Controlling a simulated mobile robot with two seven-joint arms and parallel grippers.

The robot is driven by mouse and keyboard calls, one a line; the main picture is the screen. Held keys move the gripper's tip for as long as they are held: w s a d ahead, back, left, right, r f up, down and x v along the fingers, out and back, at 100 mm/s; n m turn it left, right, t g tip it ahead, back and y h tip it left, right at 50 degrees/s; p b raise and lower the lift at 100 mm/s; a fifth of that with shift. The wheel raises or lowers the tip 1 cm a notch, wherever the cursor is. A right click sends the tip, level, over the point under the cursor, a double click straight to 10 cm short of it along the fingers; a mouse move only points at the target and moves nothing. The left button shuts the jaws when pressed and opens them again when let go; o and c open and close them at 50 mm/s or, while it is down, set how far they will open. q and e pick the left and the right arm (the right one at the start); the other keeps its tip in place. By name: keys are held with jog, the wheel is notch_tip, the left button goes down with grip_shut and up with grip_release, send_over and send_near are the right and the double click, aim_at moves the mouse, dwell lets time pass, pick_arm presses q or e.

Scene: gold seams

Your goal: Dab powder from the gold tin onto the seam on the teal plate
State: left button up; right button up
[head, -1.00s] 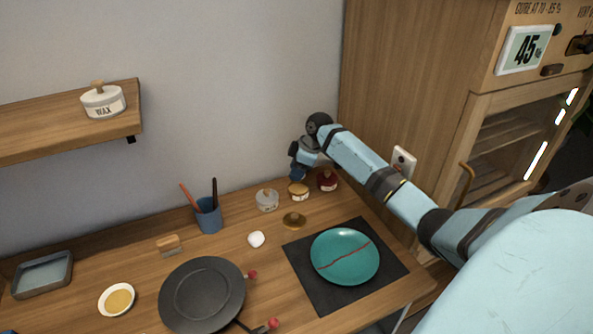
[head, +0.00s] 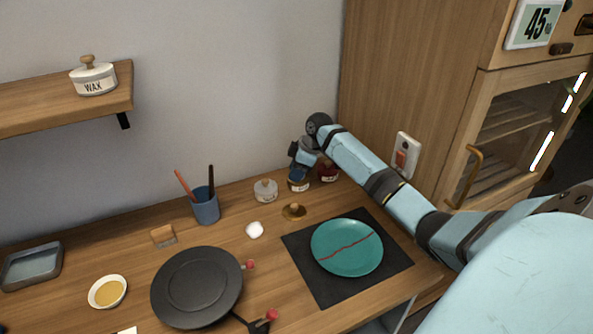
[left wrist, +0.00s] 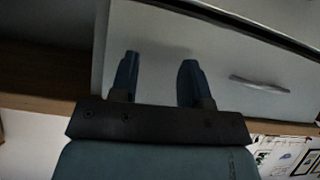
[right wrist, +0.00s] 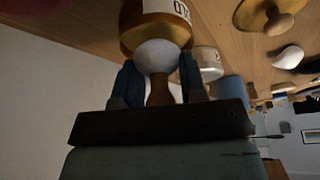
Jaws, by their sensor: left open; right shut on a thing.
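The teal plate (head: 335,262) lies on a dark mat with a thin red seam (head: 346,248) across it. The gold tin (head: 298,186) stands at the back of the table, open-topped; its gold rim and label show in the right wrist view (right wrist: 148,30). My right gripper (head: 298,176) is over the tin, shut on a dabber with a wooden handle (right wrist: 160,92) and a round white pad (right wrist: 157,55). The pad is at the tin's mouth; whether it touches powder is hidden. My left gripper (left wrist: 155,80) is open and empty, facing a pale drawer front.
A gold knobbed lid (head: 293,211) and a white lump (head: 254,230) lie in front of the tins. A grey tin (head: 265,190) and a red tin (head: 328,172) flank the gold one. A dark round pan (head: 197,287) and a brush cup (head: 205,206) stand left.

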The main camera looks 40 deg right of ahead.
pick_arm(q)
jog(key=shift+f, duration=0.1)
pick_arm(e)
jog(key=shift+f, duration=0.15)
jog(key=shift+f, duration=0.25)
dwell(0.3)
dwell(0.6)
pick_arm(q)
jog(key=shift+r+p, duration=0.4)
jog(key=shift+r, duration=0.15)
pick_arm(e)
jog(key=shift+f, duration=0.2)
dwell(1.4)
notch_tip(320, 180, up, 3)
jog(key=p, duration=0.3)
notch_tip(320, 180, up, 3)
jog(key=p, duration=0.3)
jog(key=shift+f, duration=0.15)
jog(key=shift+r+p, duration=0.75)
jog(key=shift+r, duration=0.05)
pick_arm(q)
notch_tip(320, 180, up, 6)
jog(key=shift+s+a+m, duration=0.15)
jog(key=shift+s+m, duration=0.1)
jog(key=shift+m, duration=0.05)
jog(key=shift+r, duration=0.1)
